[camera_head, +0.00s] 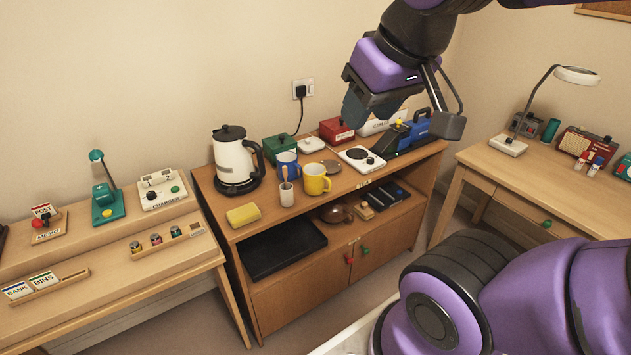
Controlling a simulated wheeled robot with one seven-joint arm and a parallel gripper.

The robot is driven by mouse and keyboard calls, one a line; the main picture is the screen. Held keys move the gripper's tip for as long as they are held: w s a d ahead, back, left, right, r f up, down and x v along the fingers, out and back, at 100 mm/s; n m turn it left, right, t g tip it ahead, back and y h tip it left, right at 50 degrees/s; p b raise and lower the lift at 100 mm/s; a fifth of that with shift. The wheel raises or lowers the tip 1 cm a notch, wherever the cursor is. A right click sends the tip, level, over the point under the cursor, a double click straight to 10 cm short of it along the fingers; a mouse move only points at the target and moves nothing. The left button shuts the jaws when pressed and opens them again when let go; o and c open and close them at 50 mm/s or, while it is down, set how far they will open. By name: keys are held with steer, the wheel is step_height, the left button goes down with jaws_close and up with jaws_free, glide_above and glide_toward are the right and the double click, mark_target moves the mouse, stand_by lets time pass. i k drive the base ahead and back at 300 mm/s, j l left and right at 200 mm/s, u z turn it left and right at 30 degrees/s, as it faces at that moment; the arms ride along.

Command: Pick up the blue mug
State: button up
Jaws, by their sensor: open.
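The blue mug (287,163) stands upright on top of the wooden cabinet (345,187), just right of the kettle. A yellow mug (315,180) stands in front of it to the right. A small pale cup (286,195) with a stick-like utensil in it stands in front of it and hides part of its lower front. My gripper (402,116) is open and empty, in the air above the right part of the cabinet. It is up and to the right of the blue mug, well apart from it.
A white kettle (233,160) stands left of the mugs, and a white hot plate (361,158) right of them. Green (279,149) and red (336,131) boxes sit behind. A yellow sponge-like block (243,214) lies at the front left. Desks flank the cabinet.

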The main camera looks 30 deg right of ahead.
mark_target(289, 159)
steer(key=i+l+u, duration=0.1)
steer(key=l, duration=0.35)
steer(key=i+l+u, duration=0.15)
steer(key=l, duration=0.35)
steer(key=i+l+u, duration=0.1)
steer(key=i+l, duration=0.15)
steer(key=l, duration=0.25)
steer(key=i+l+u, duration=0.15)
steer(key=l, duration=0.35)
steer(key=l+u, duration=0.1)
steer(key=l, duration=0.4)
